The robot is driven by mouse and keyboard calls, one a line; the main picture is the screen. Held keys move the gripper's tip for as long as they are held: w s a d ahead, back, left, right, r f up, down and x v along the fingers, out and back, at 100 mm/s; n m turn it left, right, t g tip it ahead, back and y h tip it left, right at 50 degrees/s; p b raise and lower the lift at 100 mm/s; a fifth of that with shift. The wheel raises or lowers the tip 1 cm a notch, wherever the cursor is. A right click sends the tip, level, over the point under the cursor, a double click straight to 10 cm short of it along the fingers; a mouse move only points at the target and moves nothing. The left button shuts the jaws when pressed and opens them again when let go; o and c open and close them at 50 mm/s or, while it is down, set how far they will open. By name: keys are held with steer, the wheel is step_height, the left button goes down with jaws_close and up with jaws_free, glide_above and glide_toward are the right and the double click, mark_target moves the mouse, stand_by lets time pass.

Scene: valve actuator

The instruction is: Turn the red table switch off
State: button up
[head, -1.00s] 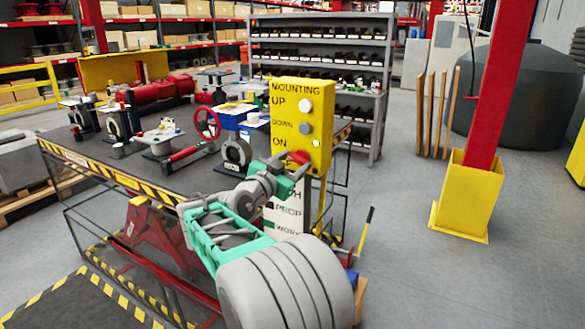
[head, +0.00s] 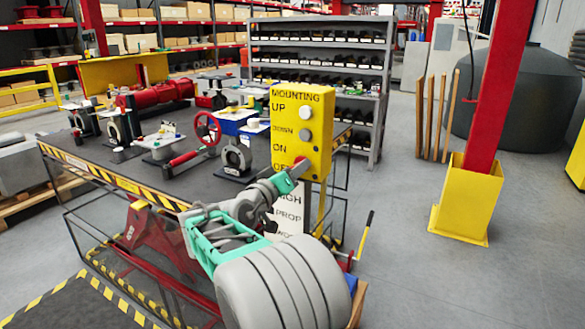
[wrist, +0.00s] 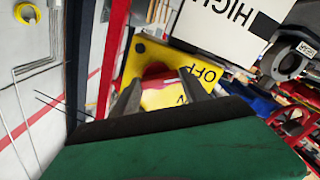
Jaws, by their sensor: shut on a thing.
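The yellow control box (head: 318,105) stands on a post at the table's right corner. It has white and grey round buttons and labels reading UP, DOWN and ON. The red switch (head: 299,160) is low on its front, largely hidden by my gripper (head: 294,172). In the wrist view, the red switch (wrist: 158,90) lies between the two grey fingers of my gripper (wrist: 160,92), which are shut on it. The OFF label shows upside down beside it on the yellow face. No light shows near the ON label.
The dark work table (head: 100,170) with valves and a red handwheel (head: 208,128) is left of the box. A white sign (head: 288,222) hangs below the box. A red column in a yellow base (head: 462,200) stands right; open floor lies between.

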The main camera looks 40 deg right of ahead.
steer(key=shift+s+f+n, duration=0.1)
steer(key=shift+f+n, duration=0.05)
steer(key=shift+n, duration=0.65)
steer(key=shift+p, duration=0.3)
steer(key=o, duration=1.1)
steer(key=shift+d, duration=0.15)
steer(key=shift+o, duration=1.4)
steer(key=b+v, duration=0.1)
steer(key=v, duration=0.7)
steer(key=shift+b, duration=0.4)
